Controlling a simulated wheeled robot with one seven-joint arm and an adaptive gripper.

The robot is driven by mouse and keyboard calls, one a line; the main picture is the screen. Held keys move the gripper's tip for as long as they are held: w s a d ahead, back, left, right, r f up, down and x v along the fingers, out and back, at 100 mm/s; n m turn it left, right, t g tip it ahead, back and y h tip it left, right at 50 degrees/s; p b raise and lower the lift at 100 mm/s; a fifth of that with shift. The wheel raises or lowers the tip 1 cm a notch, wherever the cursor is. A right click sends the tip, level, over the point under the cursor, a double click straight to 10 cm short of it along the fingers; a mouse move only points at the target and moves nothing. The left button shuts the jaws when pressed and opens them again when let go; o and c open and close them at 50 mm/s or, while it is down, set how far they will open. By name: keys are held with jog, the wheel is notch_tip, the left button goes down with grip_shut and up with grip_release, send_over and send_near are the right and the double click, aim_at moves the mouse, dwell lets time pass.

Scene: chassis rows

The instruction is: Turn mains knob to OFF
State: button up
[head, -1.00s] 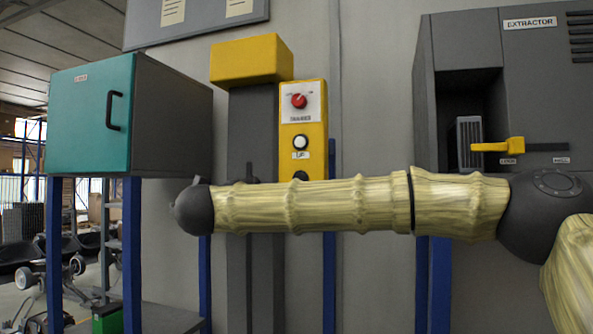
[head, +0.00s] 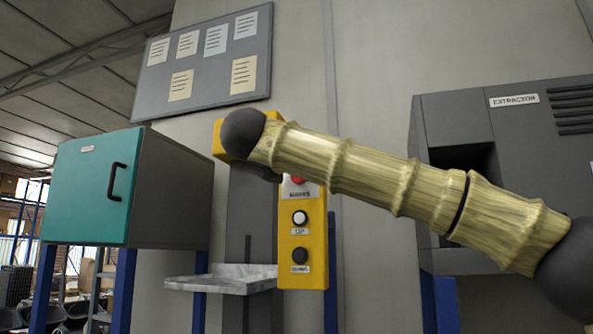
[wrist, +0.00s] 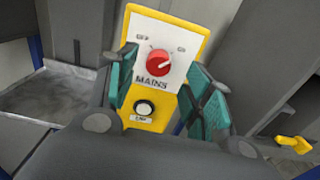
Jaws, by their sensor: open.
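The red mains knob (wrist: 159,62) sits on a white plate marked MAINS (wrist: 176,75), on the yellow panel (wrist: 192,27). In the wrist view it shows between the teal pads of my gripper (wrist: 163,78), which is open and seems apart from it. The labels above the knob are small; I cannot tell its setting surely. In the head view my arm crosses the panel top, and only the lower part of the knob (head: 297,181) shows. My gripper is not visible there.
Below the knob are a white button (head: 300,218) and a dark button (head: 300,255). A grey shelf (head: 222,281) juts out left of the panel. A teal-doored cabinet (head: 88,190) stands left, the extractor unit (head: 520,125) right. A notice board (head: 205,60) hangs above.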

jog(key=shift+p+x, duration=0.55)
jog(key=shift+x, duration=1.55)
jog(key=c, duration=1)
